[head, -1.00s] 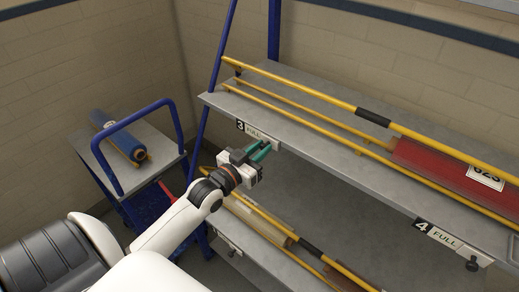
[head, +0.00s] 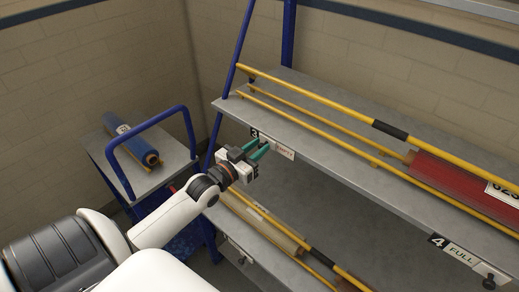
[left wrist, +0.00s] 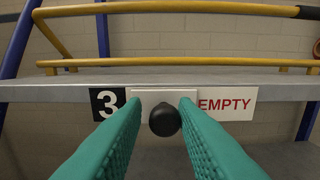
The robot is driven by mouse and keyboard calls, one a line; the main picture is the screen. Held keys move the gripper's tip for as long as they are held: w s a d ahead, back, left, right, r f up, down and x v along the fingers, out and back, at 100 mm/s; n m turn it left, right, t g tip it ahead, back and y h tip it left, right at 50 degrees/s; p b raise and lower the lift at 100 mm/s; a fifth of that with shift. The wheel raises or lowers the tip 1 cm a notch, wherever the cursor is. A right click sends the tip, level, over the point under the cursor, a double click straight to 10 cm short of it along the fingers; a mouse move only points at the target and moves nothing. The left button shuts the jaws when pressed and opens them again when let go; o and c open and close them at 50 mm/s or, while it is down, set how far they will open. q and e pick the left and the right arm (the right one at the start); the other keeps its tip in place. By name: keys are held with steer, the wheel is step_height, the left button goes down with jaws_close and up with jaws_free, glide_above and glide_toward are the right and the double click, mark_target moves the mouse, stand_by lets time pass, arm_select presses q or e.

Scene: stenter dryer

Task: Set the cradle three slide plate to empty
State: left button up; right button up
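The cradle three slide plate (left wrist: 226,104) shows red EMPTY lettering to the right of its dark round knob (left wrist: 164,119), with a blank white panel behind the knob. The black number 3 label (left wrist: 107,103) is at its left. In the head view the plate (head: 285,151) sits on the shelf's front edge, partly hidden by my gripper. My left gripper (left wrist: 160,108) has its green fingers apart, one on each side of the knob; I see a gap at the left finger. It also shows in the head view (head: 262,150). My right gripper is not in view.
Yellow rails (head: 305,92) run above the shelf, with a red roll (head: 465,184) on the right. The cradle four plate (head: 460,255) reads FULL. A lower shelf holds a pale roll (head: 265,222). A blue-handled trolley (head: 173,168) with a blue roll (head: 131,138) stands left.

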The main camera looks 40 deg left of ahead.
arm_select(q)
steer(key=shift+o, duration=1.2)
steer(key=shift+a+f, duration=0.1)
steer(key=shift+a, duration=0.15)
steer(key=shift+d, duration=0.15)
steer(key=shift+s, duration=0.15)
steer(key=s+a+b, duration=0.1)
steer(key=s, duration=1)
steer(key=shift+s+b, duration=0.35)
steer(key=shift+b, duration=0.05)
